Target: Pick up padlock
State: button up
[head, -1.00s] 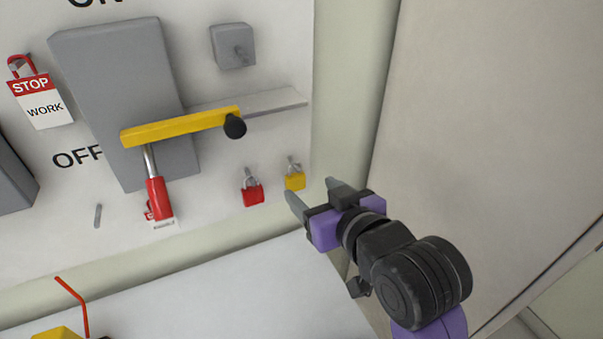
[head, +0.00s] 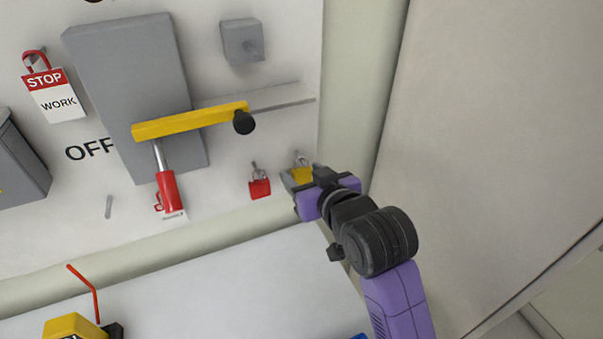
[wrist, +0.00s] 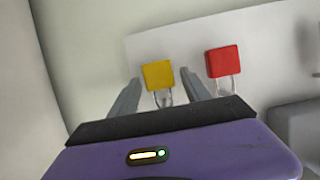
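A yellow padlock (head: 302,174) hangs on a peg at the lower right of the white panel, partly hidden behind my gripper in the head view. A red padlock (head: 260,188) hangs just to its left. My gripper (head: 297,178) is at the yellow padlock. In the wrist view the fingers of my gripper (wrist: 158,82) are apart, one on each side of the yellow padlock (wrist: 158,74), with gaps visible. The red padlock (wrist: 223,62) is outside the fingers, to the right.
A yellow lever (head: 190,121) crosses a grey box (head: 120,70) on the panel. A red lock with a metal shackle (head: 168,193) hangs from the lever. A STOP WORK tag (head: 54,94) hangs at left. A light wall (head: 480,150) stands close on the right.

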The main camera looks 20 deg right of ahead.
jog(key=c, duration=1.1)
jog(key=shift+r, duration=0.1)
